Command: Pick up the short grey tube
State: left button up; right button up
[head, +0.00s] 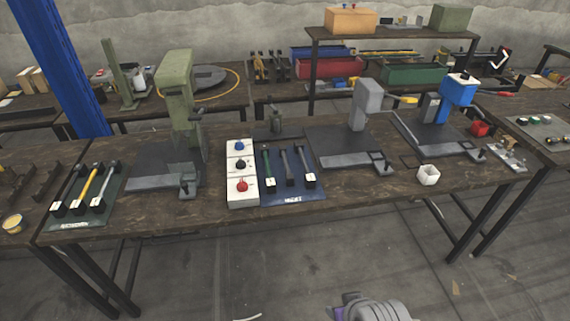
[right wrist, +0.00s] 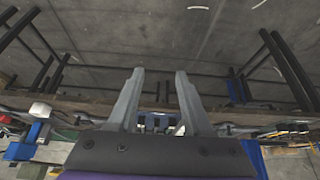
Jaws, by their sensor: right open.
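Tube-like rods with pale tags lie on two mats in the head view. On the blue mat (head: 291,198) are a green rod (head: 267,165), a grey rod (head: 286,163) and a darker grey rod (head: 304,163). On the green mat (head: 92,212) are a dark rod (head: 72,184), a yellow rod (head: 90,184) and a grey rod (head: 107,183). I cannot tell which is the short grey tube. My right gripper (right wrist: 158,75) is open and empty in the right wrist view, its fingers apart, away from the rods. My left gripper is not in view.
A green press (head: 178,95), a grey press (head: 368,105) and a blue press (head: 458,92) stand on the workbench (head: 345,190). A white panel (head: 241,172) with three knobs adjoins the blue mat. A white cup (head: 428,174) stands near the front edge. The floor in front is mostly clear.

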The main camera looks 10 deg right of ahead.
aim_at(290, 177)
jog(key=i+u, duration=0.15)
jog(key=i, duration=0.4)
jog(key=i+l+u, duration=0.15)
jog(key=i, duration=0.4)
jog(key=i+l+u, duration=0.15)
jog(key=i, duration=0.35)
jog(key=l, duration=0.1)
